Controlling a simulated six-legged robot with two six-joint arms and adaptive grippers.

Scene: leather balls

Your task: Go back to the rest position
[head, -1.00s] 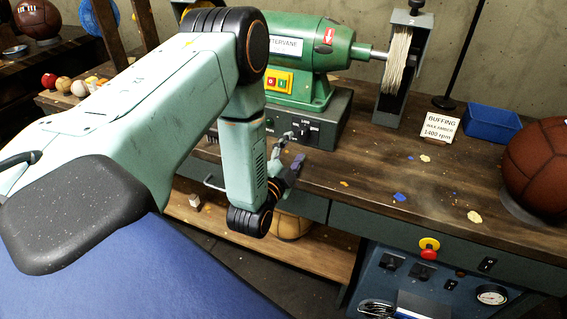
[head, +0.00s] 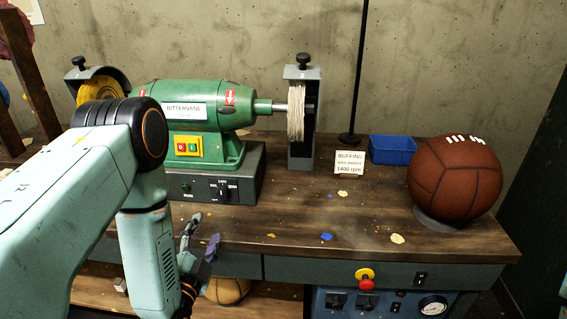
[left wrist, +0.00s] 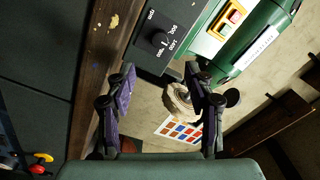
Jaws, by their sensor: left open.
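My left arm comes in from the left in the head view. Its gripper (head: 203,236) hangs at the front edge of the workbench, below and in front of the grinder's control box, partly hidden by my own arm. In the left wrist view the gripper (left wrist: 160,75) has its two dark purple fingers spread apart. Nothing is between them but background. The control box with its dial (left wrist: 160,40) lies beyond the fingertips. My right gripper is in neither view.
A green buffing machine (head: 190,100) stands on the wooden bench (head: 300,215). A brown leather ball (head: 455,178) sits on a grey ring at the right, near a blue tray (head: 392,149). Another ball (head: 228,290) is under the bench. The bench middle is mostly clear.

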